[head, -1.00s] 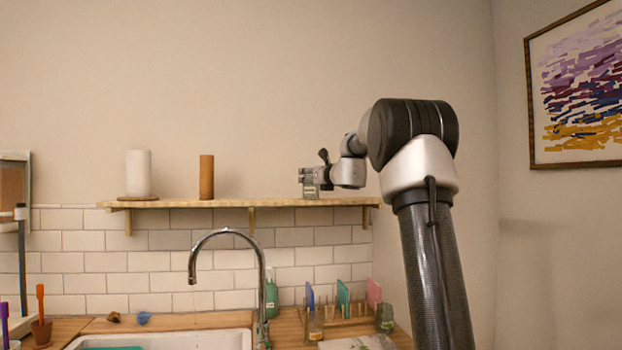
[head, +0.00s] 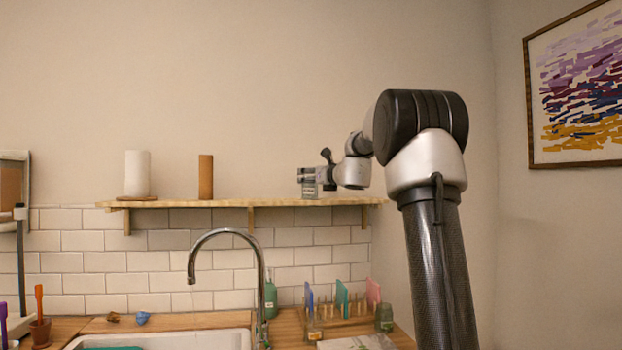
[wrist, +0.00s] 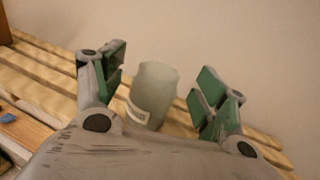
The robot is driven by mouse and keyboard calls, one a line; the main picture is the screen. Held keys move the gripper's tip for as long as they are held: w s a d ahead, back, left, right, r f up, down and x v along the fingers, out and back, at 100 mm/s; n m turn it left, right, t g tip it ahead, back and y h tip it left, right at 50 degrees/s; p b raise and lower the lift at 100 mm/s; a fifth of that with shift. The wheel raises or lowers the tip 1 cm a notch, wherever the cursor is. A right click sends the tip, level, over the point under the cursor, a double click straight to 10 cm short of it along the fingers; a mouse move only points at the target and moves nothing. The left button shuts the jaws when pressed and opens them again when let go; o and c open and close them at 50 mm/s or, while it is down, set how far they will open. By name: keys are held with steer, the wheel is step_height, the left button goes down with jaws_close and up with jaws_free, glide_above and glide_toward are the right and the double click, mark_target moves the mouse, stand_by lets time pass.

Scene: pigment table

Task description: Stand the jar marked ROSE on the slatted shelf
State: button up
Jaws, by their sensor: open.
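A pale grey-green glass jar (wrist: 154,92) with a white label stands on the slatted shelf (wrist: 60,78) in the wrist view. The label's lettering is too small to read. My gripper (wrist: 165,75) is open, with its green-padded fingers on either side of the jar and a visible gap to each. In the head view the jar (head: 310,191) shows small at the right part of the shelf (head: 220,203), upright, partly hidden by my gripper (head: 306,175).
A white roll (head: 137,173) and a brown cylinder (head: 206,177) stand on the shelf further left. The shelf between the cylinder and the jar is bare. Below are a tap (head: 225,235), a sink and a rack (head: 340,312) with coloured panels. The wall is close behind the shelf.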

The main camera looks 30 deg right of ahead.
steer(key=s, duration=1)
steer(key=s+a+f+n+g+y, duration=0.5)
steer(key=s+a+f+n+g, duration=0.3)
steer(key=s+a+f+n, duration=0.9)
steer(key=s+d+f+n+g+h, duration=0.1)
steer(key=s+f+n+g+h, duration=0.1)
steer(key=s+f+n, duration=0.3)
steer(key=s+d+f+n+g+h, duration=0.2)
steer(key=s+f+n, duration=0.4)
steer(key=s+n, duration=0.8)
steer(key=s+g+h, duration=0.1)
steer(key=s, duration=0.2)
steer(key=shift+s+d+g, duration=0.15)
steer(key=shift+d+g, duration=0.15)
steer(key=shift+g, duration=0.1)
steer(key=shift+c, duration=0.5)
